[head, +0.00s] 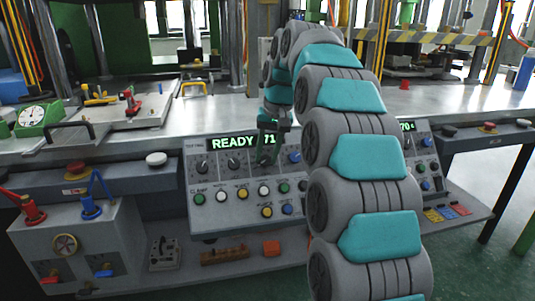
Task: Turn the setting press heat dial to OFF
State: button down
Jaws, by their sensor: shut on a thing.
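The sloped grey control panel (222,213) is in the middle of the head view, with a green lit display (232,142) that reads "READY" and "71", partly covered by my gripper. Below the display are dark dials, one at the left (202,167) and one beside it (235,163).
Several coloured buttons sit lower on the panel, and a blue knob (294,157) is close to the right of my gripper. My arm hides the panel's right part. A grey box with red and blue levers (92,200) stands at the left.

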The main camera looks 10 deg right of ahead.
dwell(0.5)
jog(key=c, duration=0.5)
grip_release()
